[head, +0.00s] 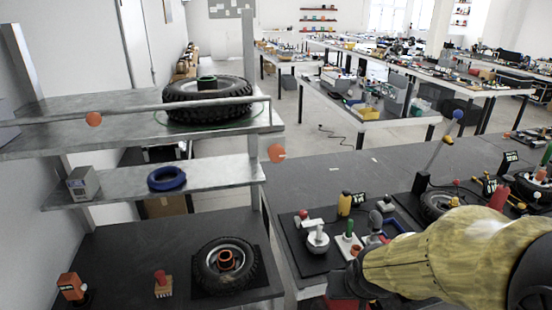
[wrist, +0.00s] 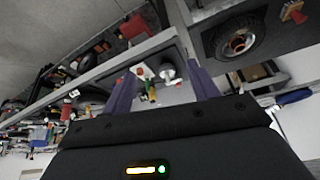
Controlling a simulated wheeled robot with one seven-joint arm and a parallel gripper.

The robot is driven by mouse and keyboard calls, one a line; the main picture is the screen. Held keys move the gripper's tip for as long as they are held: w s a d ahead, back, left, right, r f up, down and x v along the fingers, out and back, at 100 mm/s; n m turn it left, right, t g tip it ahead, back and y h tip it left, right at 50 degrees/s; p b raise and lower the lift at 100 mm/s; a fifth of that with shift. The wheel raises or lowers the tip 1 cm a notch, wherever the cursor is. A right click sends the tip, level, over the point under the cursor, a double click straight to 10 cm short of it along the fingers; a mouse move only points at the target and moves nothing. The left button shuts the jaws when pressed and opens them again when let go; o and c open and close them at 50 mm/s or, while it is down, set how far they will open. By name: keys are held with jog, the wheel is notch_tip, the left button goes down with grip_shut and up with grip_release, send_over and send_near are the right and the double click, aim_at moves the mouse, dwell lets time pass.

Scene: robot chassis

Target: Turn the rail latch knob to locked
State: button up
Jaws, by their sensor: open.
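A rail (head: 190,108) runs along the front of the upper shelf. One round orange knob (head: 93,119) sits on the rail at its left part. A second orange knob (head: 276,153) is near the rail's right end, by the shelf post. I cannot tell from the picture which one is the latch knob or how it is turned. My gripper (wrist: 162,88) is open, with two purple fingers apart and nothing held between them. In the head view my arm is at the lower right, over the dark bench, well apart from both orange knobs. Neither knob is clearly seen in the wrist view.
A wheel (head: 207,100) lies on the upper shelf (head: 60,105), a blue ring (head: 167,178) on the middle shelf, and another wheel (head: 226,265) on the lower bench. Several small devices crowd the dark bench (head: 330,180) near my arm. Its far left part is clear.

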jog(key=w+a+r+t+y+b, duration=0.1)
jog(key=w+a+r+t+b, duration=0.1)
jog(key=w+a+r+t, duration=0.25)
jog(key=t+y+b, duration=0.4)
jog(key=t, duration=0.4)
send_near(278, 158)
jog(key=v, duration=0.6)
jog(key=shift+a+r+n+p, duration=0.15)
jog(key=shift+r+n+p, duration=0.15)
jog(key=shift+n, duration=0.1)
jog(key=shift+w, duration=0.1)
jog(key=p+x, duration=0.2)
jog(key=x, duration=0.3)
jog(key=p+x, duration=0.2)
jog(key=x, duration=0.4)
jog(key=p+x, duration=0.2)
jog(key=x, duration=0.4)
jog(key=shift+w+f, duration=0.15)
jog(key=shift+f, duration=0.15)
jog(key=c, duration=1)
